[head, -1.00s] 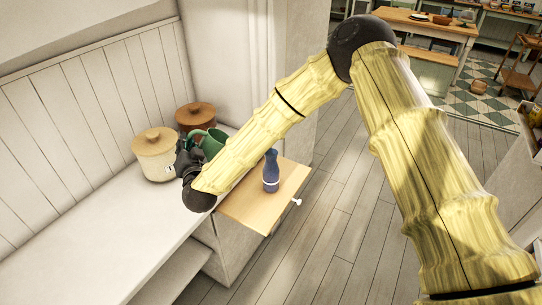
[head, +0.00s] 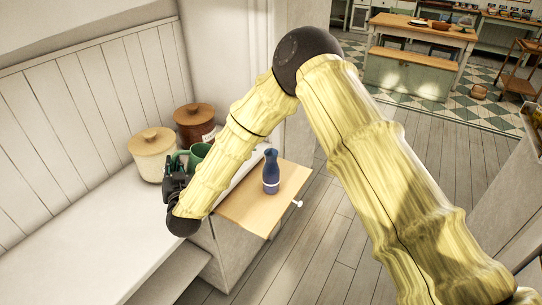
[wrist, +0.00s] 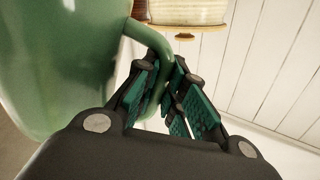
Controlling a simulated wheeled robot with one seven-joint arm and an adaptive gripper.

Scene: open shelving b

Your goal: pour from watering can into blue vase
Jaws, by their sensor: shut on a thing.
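The green watering can (head: 199,151) is partly hidden behind my arm in the head view. In the wrist view its green body (wrist: 60,60) fills the left side, and its handle (wrist: 150,38) runs between my fingers. My gripper (head: 177,176) is shut on this handle; its green finger pads (wrist: 168,95) show on both sides of it. The blue vase (head: 271,172) stands upright on the wooden pull-out board, to the right of my gripper and apart from the can. The can's spout is not clearly visible.
A cream canister (head: 152,158) and a brown canister (head: 194,125), both with wooden lids, stand behind the can on the white bench (head: 80,235). The wooden board (head: 250,210) has a white knob. Open floor lies to its right.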

